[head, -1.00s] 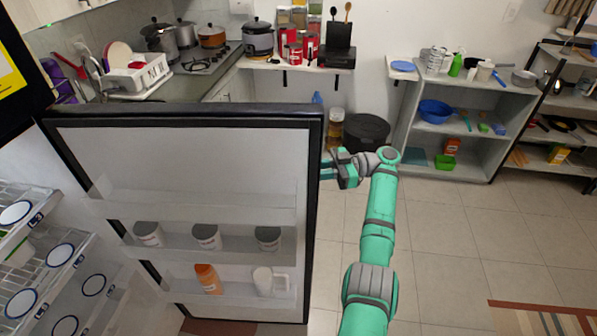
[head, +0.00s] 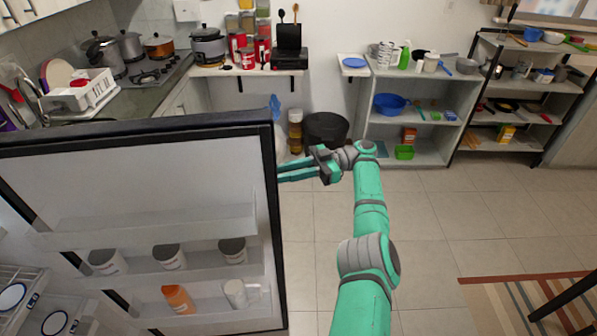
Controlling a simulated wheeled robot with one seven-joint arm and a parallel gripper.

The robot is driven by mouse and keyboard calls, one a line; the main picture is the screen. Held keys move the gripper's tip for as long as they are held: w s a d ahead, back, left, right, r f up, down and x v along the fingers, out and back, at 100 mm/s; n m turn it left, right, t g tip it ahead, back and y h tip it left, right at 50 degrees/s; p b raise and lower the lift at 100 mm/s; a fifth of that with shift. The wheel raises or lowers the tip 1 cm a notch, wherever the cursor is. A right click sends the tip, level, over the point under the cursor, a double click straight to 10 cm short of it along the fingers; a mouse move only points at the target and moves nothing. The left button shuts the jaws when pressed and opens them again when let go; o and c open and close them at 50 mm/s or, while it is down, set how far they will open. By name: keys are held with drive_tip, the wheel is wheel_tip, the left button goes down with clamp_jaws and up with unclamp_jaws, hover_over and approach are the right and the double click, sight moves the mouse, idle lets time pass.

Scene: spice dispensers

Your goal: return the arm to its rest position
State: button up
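My arm (head: 369,200) is teal and grey and reaches forward from the bottom of the head view. It bends at the far end, so my gripper (head: 280,173) points left. The two teal fingers look apart, with a narrow gap and nothing visible between them. The fingertips are right beside the outer right edge of the open fridge door (head: 150,190). I cannot tell whether they touch it.
The door shelves hold several white cups (head: 169,257), an orange bottle (head: 178,299) and a white mug (head: 238,292). A black bin (head: 326,128) and a grey shelf unit (head: 437,150) stand behind.

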drive_tip(key=shift+w+d, duration=0.1)
drive_tip(key=shift+d, duration=0.25)
idle(0.3)
